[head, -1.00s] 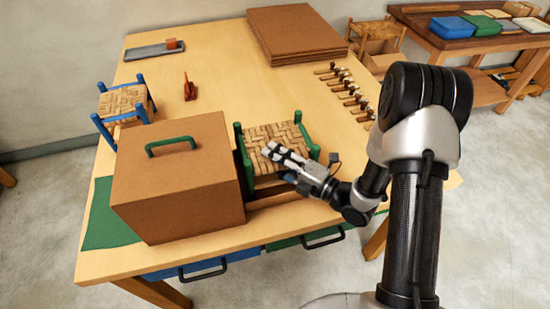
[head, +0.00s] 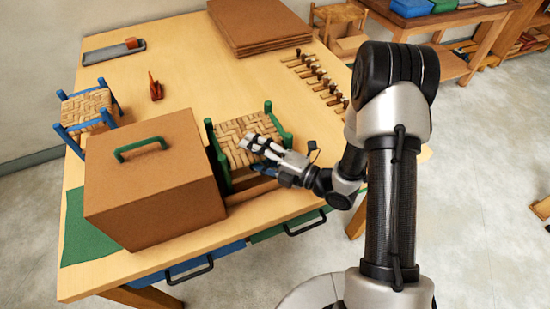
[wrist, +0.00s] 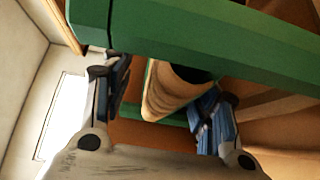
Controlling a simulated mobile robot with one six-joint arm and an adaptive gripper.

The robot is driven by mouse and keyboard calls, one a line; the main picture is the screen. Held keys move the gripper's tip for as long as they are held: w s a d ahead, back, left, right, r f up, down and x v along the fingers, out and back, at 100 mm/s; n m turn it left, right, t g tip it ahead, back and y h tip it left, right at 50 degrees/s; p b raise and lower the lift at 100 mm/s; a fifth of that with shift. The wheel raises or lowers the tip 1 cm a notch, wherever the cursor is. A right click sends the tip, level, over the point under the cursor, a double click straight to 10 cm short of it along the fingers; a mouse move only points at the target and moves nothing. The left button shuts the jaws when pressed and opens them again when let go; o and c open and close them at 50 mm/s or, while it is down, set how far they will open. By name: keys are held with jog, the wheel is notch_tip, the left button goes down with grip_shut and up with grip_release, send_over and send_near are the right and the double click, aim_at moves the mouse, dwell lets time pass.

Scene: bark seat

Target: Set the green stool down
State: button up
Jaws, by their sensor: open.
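The green stool (head: 238,130), with green posts and a woven straw seat, stands upright on the table right of the cardboard box; its lower legs are mostly hidden. My gripper (head: 252,146) is open at the stool's near right side, over the seat edge in the head view. In the wrist view my gripper (wrist: 160,105) has its fingers apart, with the woven seat edge between them. A green bar of the stool (wrist: 210,38) crosses close in front of the camera. I cannot tell whether the fingers touch the stool.
The cardboard box (head: 150,197) with a green handle stands close left of the stool, partly over a green mat (head: 78,235). A blue stool (head: 87,112) is behind it. Several tools (head: 318,78) lie at the right. The table middle (head: 200,80) is clear.

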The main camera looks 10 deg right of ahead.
jog(key=p+v, duration=0.1)
jog(key=v, duration=0.9)
jog(key=shift+s+d, duration=0.2)
jog(key=shift+d, duration=0.05)
